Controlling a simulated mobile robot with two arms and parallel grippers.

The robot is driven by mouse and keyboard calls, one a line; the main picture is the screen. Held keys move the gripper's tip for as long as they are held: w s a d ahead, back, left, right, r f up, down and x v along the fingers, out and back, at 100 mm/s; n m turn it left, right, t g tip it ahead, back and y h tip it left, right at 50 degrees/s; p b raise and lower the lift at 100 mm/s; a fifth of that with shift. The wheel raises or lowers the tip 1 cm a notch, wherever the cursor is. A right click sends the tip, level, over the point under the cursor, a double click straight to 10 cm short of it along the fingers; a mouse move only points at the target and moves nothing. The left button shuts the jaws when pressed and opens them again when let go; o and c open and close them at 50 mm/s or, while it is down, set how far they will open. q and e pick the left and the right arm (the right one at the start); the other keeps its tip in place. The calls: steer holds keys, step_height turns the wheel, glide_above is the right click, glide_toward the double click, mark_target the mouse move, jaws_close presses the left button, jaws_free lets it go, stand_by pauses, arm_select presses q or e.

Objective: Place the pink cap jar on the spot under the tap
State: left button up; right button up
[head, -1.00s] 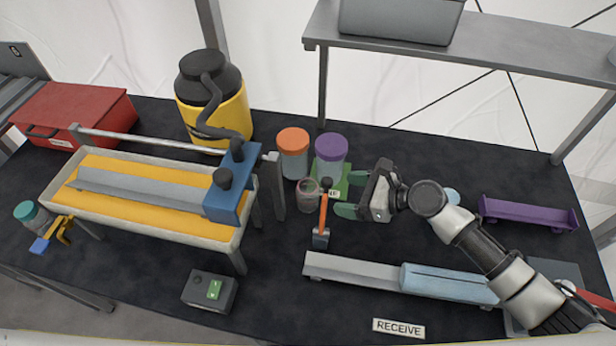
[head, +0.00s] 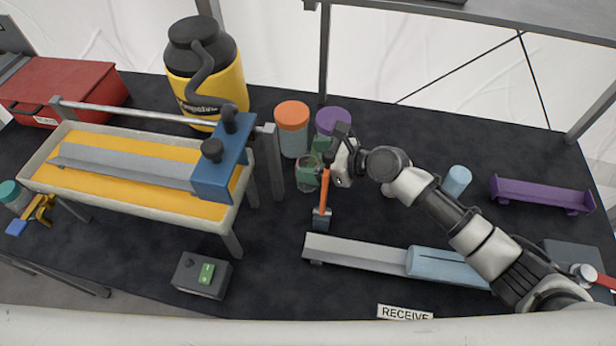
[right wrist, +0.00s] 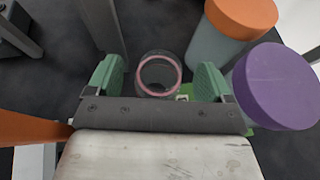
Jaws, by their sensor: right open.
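The small clear jar with a pink ring at its top (head: 304,186) stands on the dark table, partly hidden by my right gripper (head: 314,162) in the head view. In the right wrist view the jar (right wrist: 158,74) is between the two green fingers of the open right gripper (right wrist: 158,82), with a gap on each side. My left gripper is not in view.
An orange-capped jar (head: 292,128) and a purple-capped jar (head: 333,121) stand close behind the pink-ringed jar. An orange-handled tool (head: 324,195) is close in front. The long tray (head: 130,208) with a blue block (head: 218,165) is at left. Dark table is clear around the grey box (head: 203,278).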

steer(key=shift+x, duration=0.95)
steer(key=shift+c, duration=0.3)
steer(key=shift+d, duration=0.1)
steer(key=shift+c, duration=1.3)
steer(key=shift+s+f, duration=0.1)
steer(key=c, duration=1.1)
